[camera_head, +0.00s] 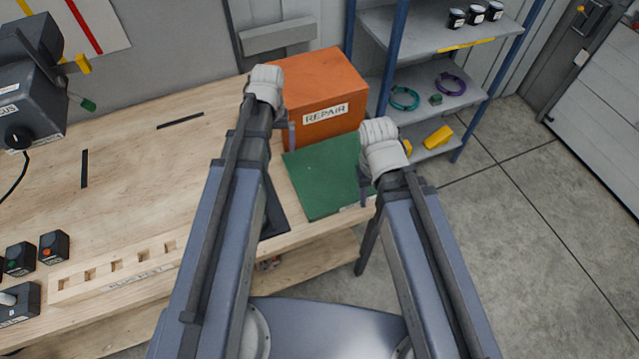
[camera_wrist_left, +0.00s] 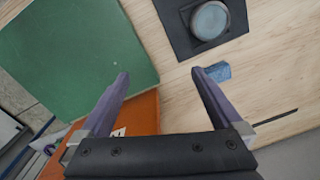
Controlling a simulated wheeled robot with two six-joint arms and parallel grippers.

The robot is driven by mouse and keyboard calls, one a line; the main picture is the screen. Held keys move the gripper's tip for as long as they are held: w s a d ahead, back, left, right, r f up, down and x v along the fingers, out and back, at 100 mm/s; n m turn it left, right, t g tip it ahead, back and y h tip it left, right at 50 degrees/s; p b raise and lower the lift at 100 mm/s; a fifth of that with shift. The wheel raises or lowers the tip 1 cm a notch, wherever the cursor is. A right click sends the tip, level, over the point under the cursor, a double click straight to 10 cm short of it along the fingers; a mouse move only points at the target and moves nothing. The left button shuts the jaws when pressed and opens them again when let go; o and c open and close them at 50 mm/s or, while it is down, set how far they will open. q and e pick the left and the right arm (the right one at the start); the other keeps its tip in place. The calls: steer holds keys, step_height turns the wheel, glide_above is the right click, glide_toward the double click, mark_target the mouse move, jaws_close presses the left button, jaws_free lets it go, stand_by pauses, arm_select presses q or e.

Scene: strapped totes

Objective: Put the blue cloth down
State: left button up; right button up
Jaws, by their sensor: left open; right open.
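The blue cloth (camera_wrist_left: 219,71) shows in the left wrist view as a small folded piece on the wooden bench, partly behind the tip of one finger. I cannot tell whether the finger touches it. In the head view I do not see the cloth; my left arm covers that area. My left gripper (camera_wrist_left: 160,74) is open, with nothing between its fingers. In the head view the left gripper (camera_head: 289,135) is in front of the orange box. My right gripper (camera_head: 364,188) is open and empty at the right edge of the green mat (camera_head: 318,178).
The orange REPAIR box (camera_head: 318,92) stands behind the mat. A dark square pad (camera_wrist_left: 180,32) bears a round grey thing (camera_wrist_left: 210,20). Switch boxes (camera_head: 54,246) and a slotted wooden rack (camera_head: 75,292) are at the left. The bench (camera_head: 130,165) has bare room at left.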

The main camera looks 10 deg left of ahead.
arm_select(q)
steer(key=s+d+m, duration=0.6)
steer(key=s+d, duration=0.6)
steer(key=d, duration=0.3)
steer(key=shift+s+d+y, duration=0.3)
steer(key=shift+y, duration=0.1)
step_height(320, 180, down, 7)
steer(key=b, duration=0.7)
steer(key=shift+r, duration=0.3)
steer(key=shift+w, duration=0.1)
